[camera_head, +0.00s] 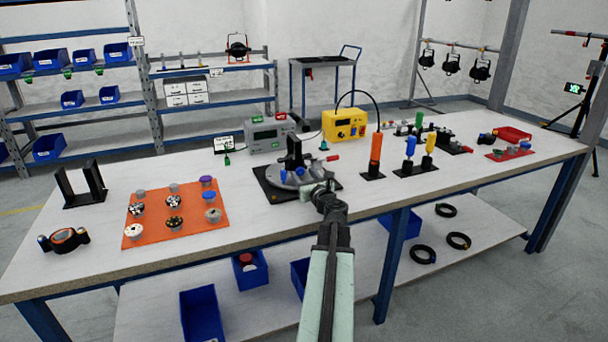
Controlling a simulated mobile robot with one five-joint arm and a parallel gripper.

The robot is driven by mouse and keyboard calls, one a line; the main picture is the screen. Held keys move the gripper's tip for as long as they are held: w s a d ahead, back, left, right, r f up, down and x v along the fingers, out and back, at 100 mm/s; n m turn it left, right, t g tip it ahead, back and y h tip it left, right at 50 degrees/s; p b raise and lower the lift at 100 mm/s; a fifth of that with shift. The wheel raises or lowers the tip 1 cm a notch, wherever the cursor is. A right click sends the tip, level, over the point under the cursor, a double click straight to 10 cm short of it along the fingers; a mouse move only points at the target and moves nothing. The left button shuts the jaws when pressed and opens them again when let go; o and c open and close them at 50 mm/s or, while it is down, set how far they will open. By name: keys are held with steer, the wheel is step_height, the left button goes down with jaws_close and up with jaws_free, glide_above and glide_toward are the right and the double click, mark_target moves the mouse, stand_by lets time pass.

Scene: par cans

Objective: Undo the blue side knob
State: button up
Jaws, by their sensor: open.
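A round grey metal fixture (283,181) stands on a black base plate (264,193) near the front middle of the bench. A black upright block (294,150) rises from it. A small blue part (302,169), which may be the blue side knob, shows at the fixture's middle; more blue shows low at its front. A red-tipped handle (333,157) sticks out to the right. My gripper (319,189) is at the fixture's front right edge, close to it. It is open, though its fingers are small and partly hidden by my wrist. Contact cannot be told.
An orange mat (133,233) with several connectors lies to the left. Behind the fixture stand a grey instrument (262,136) and a yellow instrument (337,124). To the right are orange, blue and yellow upright handles (376,150). The bench front centre-right is clear.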

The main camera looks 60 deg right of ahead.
steer(key=shift+x, duration=0.8)
steer(key=shift+s, duration=0.1)
jaws_close()
steer(key=n, duration=0.4)
steer(key=shift+a+n, duration=0.1)
steer(key=shift+n, duration=0.3)
jaws_free()
